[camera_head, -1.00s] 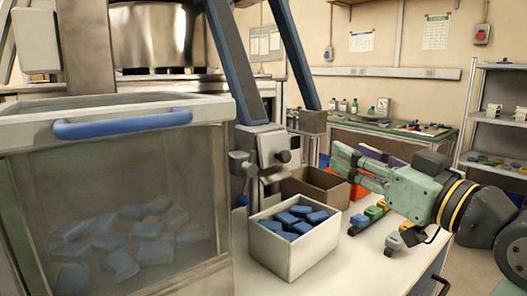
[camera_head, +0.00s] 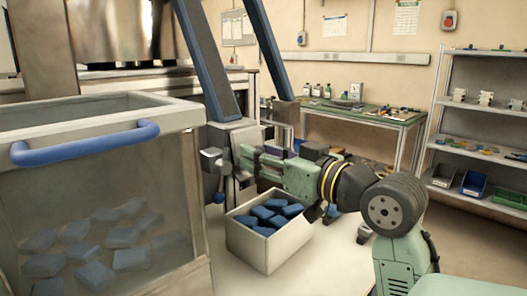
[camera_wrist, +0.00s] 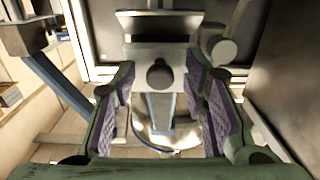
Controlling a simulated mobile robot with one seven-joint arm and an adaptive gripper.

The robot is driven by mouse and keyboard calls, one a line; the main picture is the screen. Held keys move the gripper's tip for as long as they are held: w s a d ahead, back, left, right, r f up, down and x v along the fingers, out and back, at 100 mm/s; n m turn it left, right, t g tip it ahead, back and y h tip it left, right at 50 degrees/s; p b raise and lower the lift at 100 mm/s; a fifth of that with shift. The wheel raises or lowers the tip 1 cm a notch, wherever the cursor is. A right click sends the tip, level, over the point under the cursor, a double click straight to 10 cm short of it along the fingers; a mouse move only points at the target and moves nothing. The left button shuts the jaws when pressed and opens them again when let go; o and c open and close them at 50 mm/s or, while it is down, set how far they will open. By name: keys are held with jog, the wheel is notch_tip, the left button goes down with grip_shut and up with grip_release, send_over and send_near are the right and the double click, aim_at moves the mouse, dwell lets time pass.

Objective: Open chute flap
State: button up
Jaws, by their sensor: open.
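The chute is a grey metal fitting (camera_head: 222,135) below the blue-sided frame, just right of the clear bin. In the wrist view a pale grey flap (camera_wrist: 140,54) with a round dark knob (camera_wrist: 159,74) faces me. A dark slot-like edge shows above the flap. My gripper (camera_head: 246,157) reaches left to the fitting and hides part of it. In the wrist view my gripper (camera_wrist: 160,85) is open, with purple pads on either side of the knob. I cannot tell whether the pads touch it. The flap looks shut.
A white box (camera_head: 265,245) of blue blocks stands on the table below my gripper. A clear bin (camera_head: 95,190) with a blue handle (camera_head: 85,145) and more blue blocks is at left. A round grey knob (camera_wrist: 224,51) sits right of the flap.

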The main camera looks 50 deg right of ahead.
grip_shut()
dwell(0.6)
dwell(0.3)
